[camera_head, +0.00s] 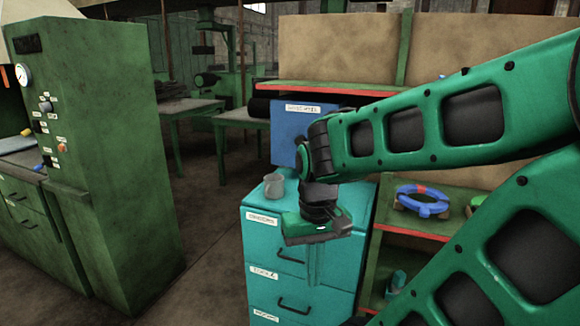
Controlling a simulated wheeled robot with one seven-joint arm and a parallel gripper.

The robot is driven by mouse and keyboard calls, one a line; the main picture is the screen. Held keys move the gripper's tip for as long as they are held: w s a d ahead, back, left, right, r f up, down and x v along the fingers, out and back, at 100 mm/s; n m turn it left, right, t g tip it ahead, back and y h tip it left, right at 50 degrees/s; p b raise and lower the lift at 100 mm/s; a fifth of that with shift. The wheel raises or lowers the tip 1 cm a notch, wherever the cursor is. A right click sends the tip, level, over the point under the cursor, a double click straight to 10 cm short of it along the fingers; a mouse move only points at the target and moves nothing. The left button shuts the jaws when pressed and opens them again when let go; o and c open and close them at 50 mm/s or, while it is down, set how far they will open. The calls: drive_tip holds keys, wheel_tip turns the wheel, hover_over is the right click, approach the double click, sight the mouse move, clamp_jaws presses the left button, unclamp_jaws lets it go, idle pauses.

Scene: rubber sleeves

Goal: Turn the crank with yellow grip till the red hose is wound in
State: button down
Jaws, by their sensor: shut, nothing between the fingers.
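I see no crank with a yellow grip and no red hose that I can make out. A small yellow piece (38,167) lies on the ledge beside the green control cabinet at the left; I cannot tell what it is. My gripper (312,284) points down in front of the teal drawer cabinet (262,275). Its fingers are close together and hold nothing. My green arm reaches in from the right and hides part of the shelf and the back wall.
A grey mug (274,186) and a blue box (285,138) stand on the teal cabinet. A blue ring with a red patch (422,211) rests on the green shelf at the right. The green control cabinet (110,150) stands at the left. Bare floor (205,235) lies between the cabinets.

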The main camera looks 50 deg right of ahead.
drive_tip(key=w+d+f+n+g+h, duration=0.1)
drive_tip(key=w+d+f+n+h, duration=0.1)
drive_tip(key=w+d+h, duration=0.5)
drive_tip(key=w+d+f+n+g+h, duration=0.1)
drive_tip(key=w+d+f+n+h, duration=0.15)
drive_tip(key=w+d, duration=0.85)
drive_tip(key=w+d+r+n+h, duration=0.1)
drive_tip(key=w, duration=0.1)
drive_tip(key=w+d+r+n+h, duration=0.1)
drive_tip(key=w+d+h, duration=0.1)
drive_tip(key=w+d+r+n+t+h, duration=0.1)
drive_tip(key=w+h, duration=0.1)
drive_tip(key=w, duration=0.1)
drive_tip(key=shift+d, duration=0.2)
drive_tip(key=w+a+r+n+t+h, duration=0.4)
drive_tip(key=w+r+n+t+h, duration=0.15)
drive_tip(key=w, duration=0.45)
drive_tip(key=s+d+r, duration=0.1)
drive_tip(key=d+r, duration=0.1)
drive_tip(key=d, duration=0.9)
drive_tip(key=shift+s+r+n+g+y, duration=0.2)
drive_tip(key=shift+r+n+g+y, duration=0.1)
drive_tip(key=shift+g+y, duration=0.15)
drive_tip(key=shift+d, duration=0.1)
